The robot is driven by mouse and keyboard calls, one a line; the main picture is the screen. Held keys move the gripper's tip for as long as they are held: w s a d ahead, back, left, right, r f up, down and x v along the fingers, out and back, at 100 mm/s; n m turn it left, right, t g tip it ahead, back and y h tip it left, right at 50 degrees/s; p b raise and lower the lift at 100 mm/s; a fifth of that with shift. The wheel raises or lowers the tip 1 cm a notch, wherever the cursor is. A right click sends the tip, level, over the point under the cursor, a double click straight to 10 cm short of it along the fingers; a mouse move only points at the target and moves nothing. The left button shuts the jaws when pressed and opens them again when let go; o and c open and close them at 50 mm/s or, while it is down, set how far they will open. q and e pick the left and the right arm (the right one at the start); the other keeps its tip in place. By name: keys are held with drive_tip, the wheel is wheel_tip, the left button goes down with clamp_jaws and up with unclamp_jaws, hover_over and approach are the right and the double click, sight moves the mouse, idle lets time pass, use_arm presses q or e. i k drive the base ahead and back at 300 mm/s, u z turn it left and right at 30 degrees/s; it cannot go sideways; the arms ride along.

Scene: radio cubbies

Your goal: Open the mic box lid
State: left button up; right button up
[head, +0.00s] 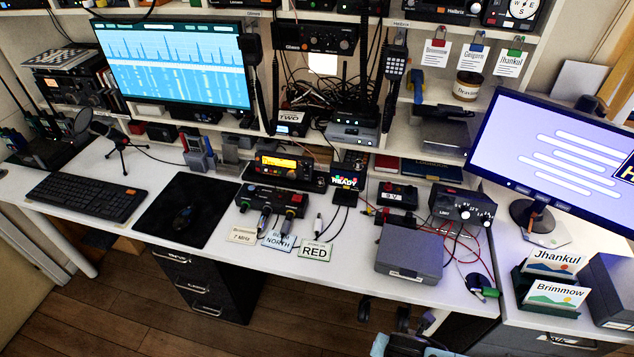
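A grey box (409,250) with a flat closed lid and a small pale label on its front sits near the front edge of the white desk, right of centre. It looks like the mic box, but its label is too small to read. Its contents are hidden. I see no gripper clearly in the head view, and nothing touches the box. Dark and light-blue parts show at the bottom edge below the desk; I cannot tell what they are.
Behind the box stand a dark knobbed unit (462,205) and a small black-and-red device (397,195). Red and black cables run on its right. A monitor (560,150) and card holder (545,290) stand right.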

sight(413, 252)
drive_tip(key=k, duration=1.5)
